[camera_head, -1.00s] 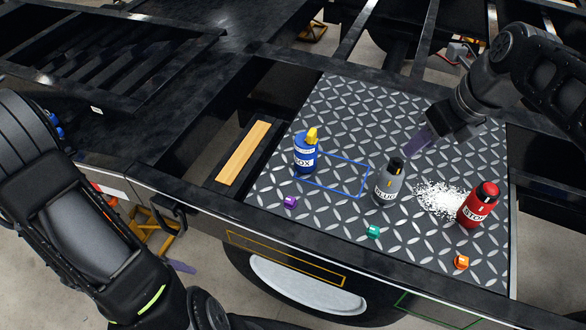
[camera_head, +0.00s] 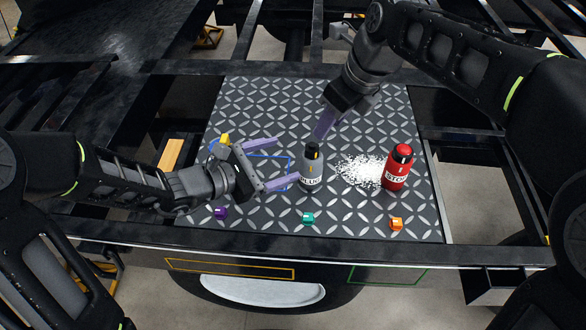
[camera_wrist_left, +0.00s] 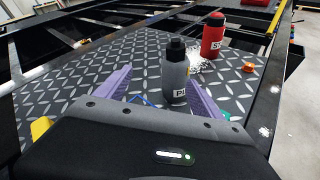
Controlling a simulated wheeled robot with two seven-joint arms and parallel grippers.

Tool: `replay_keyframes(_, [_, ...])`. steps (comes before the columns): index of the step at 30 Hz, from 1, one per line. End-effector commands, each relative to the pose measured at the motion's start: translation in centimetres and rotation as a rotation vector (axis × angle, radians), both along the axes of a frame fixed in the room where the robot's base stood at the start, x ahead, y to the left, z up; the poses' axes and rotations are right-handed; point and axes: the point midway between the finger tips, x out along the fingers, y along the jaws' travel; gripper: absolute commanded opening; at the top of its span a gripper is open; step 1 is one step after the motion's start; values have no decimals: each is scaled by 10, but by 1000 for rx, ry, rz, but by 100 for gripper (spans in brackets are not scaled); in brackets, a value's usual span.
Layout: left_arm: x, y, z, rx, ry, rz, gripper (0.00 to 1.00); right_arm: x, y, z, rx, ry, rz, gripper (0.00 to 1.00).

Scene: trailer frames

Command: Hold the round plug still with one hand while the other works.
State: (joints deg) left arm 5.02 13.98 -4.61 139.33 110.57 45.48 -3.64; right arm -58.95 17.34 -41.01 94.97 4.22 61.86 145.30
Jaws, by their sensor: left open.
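A grey bottle (camera_head: 311,173) with a black cap and a white label, partly readable as PLUG, stands upright on the diamond plate. It is also in the left wrist view (camera_wrist_left: 174,82). No other round plug is recognisable. My left gripper (camera_head: 288,159) is open just left of the bottle, its purple fingers pointing towards it. In the left wrist view the bottle is ahead, nearer the right finger; I cannot tell whether they touch. My right gripper (camera_head: 325,124) points down just above and behind the cap; its finger gap does not show clearly.
A red bottle (camera_head: 397,170) stands right of a white granule pile (camera_head: 358,170). Purple (camera_head: 220,213), teal (camera_head: 308,218) and orange (camera_head: 396,224) pieces lie along the front. A yellow cap (camera_head: 224,139) shows behind my left gripper. A blue outline (camera_head: 289,165) marks the plate.

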Motion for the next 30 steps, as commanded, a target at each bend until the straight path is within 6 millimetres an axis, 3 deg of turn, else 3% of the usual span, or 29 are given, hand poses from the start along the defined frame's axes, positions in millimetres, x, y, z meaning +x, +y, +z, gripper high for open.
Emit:
replay_keyframes(3, [-1,-26,-12,-79,141,76,77,0,0,0,0,0,0,36])
replay_keyframes(7, [-3,-39,-21,-126,238,132,77,0,0,0,0,0,0,36])
replay_keyframes(22, [-3,-44,-26,-145,276,157,77,0,0,0,0,0,0,36])
replay_keyframes(30, [13,-62,-36,-144,276,154,77,0,0,0,0,0,0,36])
